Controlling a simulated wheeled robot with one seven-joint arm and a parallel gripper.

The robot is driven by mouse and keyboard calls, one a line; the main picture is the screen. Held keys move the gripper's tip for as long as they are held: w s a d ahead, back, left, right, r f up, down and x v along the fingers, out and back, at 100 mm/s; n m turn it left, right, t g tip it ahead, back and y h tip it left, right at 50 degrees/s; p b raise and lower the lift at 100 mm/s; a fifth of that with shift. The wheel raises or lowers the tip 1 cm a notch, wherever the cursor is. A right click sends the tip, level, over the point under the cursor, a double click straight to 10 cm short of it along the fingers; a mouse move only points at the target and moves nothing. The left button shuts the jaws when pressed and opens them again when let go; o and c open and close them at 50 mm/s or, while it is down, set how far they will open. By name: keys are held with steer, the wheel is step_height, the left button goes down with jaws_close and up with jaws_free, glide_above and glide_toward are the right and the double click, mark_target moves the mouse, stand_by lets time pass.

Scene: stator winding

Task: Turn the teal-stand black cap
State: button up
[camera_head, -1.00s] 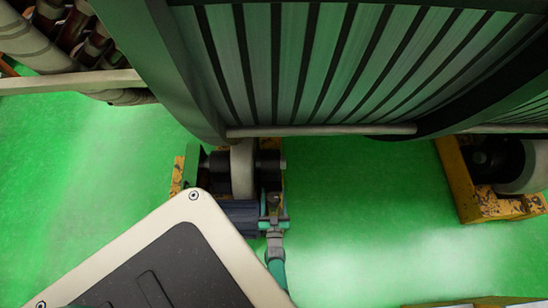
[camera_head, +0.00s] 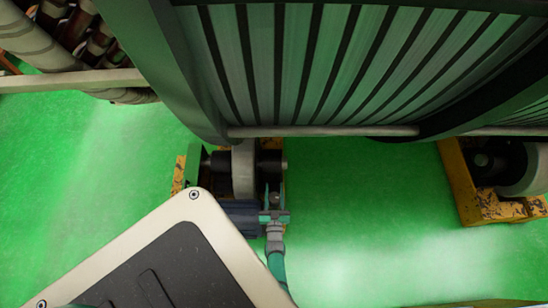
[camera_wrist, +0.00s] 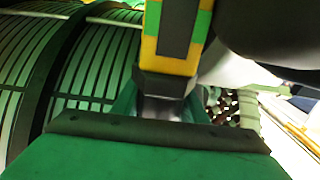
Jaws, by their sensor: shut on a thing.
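My teal and grey gripper (camera_head: 274,214) is at the small roller stand in the middle of the head view, beside the blue-grey motor-like body. It is shut on a small dark part, the black cap (camera_head: 275,199), which shows only as a dark tip between the fingers. In the wrist view a broad green block with a dark edge (camera_wrist: 150,128) fills the bottom. A silver piece (camera_wrist: 160,106) stands behind it, below a yellow-banded dark post (camera_wrist: 175,35). The cap itself cannot be made out there.
The big ribbed stator drum (camera_head: 330,65) hangs close above. A white roller (camera_head: 243,168) with black ends sits under it. A yellow roller stand (camera_head: 480,205) is at the right. Green floor (camera_head: 350,215) is clear to the right.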

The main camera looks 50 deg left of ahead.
steer(key=shift+w, duration=0.15)
steer(key=shift+w+d+m+t+h, duration=0.1)
steer(key=shift+d+m+t+h, duration=0.2)
steer(key=shift+m+t+h, duration=0.9)
steer(key=shift+w+d+m+t+h, duration=0.1)
steer(key=shift+d+m+t+h, duration=0.15)
steer(key=shift+m+t+h, duration=0.95)
steer(key=shift+h, duration=0.4)
steer(key=o, duration=1)
steer(key=shift+o, duration=0.2)
steer(key=shift+d, duration=0.1)
